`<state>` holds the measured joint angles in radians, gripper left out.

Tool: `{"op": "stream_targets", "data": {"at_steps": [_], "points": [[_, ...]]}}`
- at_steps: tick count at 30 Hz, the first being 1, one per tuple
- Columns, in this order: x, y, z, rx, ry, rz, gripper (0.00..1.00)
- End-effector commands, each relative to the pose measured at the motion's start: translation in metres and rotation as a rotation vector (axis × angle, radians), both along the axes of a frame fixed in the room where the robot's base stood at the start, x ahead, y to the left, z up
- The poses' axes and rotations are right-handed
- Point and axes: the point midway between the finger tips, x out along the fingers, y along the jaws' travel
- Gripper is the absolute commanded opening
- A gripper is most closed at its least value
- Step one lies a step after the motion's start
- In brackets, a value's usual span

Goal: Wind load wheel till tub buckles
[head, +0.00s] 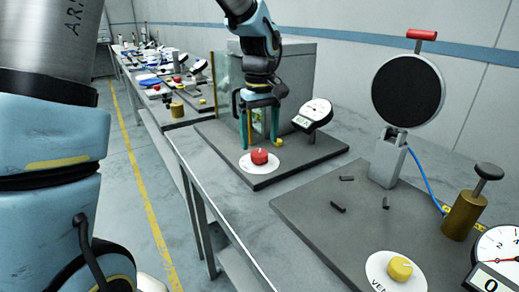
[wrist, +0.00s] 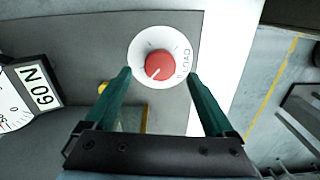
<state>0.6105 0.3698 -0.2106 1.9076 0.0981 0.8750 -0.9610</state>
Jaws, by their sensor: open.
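My gripper (head: 259,146) points down just behind the wheel, fingers apart. In the wrist view my open gripper (wrist: 158,76) has one green finger on each side of the wheel's near side, with nothing held. The gauge (head: 317,111) stands right of the gripper; its display (wrist: 42,87) appears to read 60 N. The tub cannot be made out clearly behind the fingers.
A grey box-like housing (head: 290,75) stands behind my gripper. A small yellow part (head: 279,142) lies beside the fingers. On the nearer board are a yellow knob (head: 400,268), a brass cylinder (head: 462,217) and a black disc (head: 408,92). The floor left of the benches is open.

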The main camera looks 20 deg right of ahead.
Motion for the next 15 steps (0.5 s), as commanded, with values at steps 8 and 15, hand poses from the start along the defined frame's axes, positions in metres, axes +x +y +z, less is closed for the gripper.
{"op": "stream_targets", "data": {"at_steps": [8,15], "points": [[0.0,0.001,-0.038,0.001,0.001,0.0,0.89],[0.0,0.0,-0.045,-0.001,-0.001,-0.001,0.89]]}}
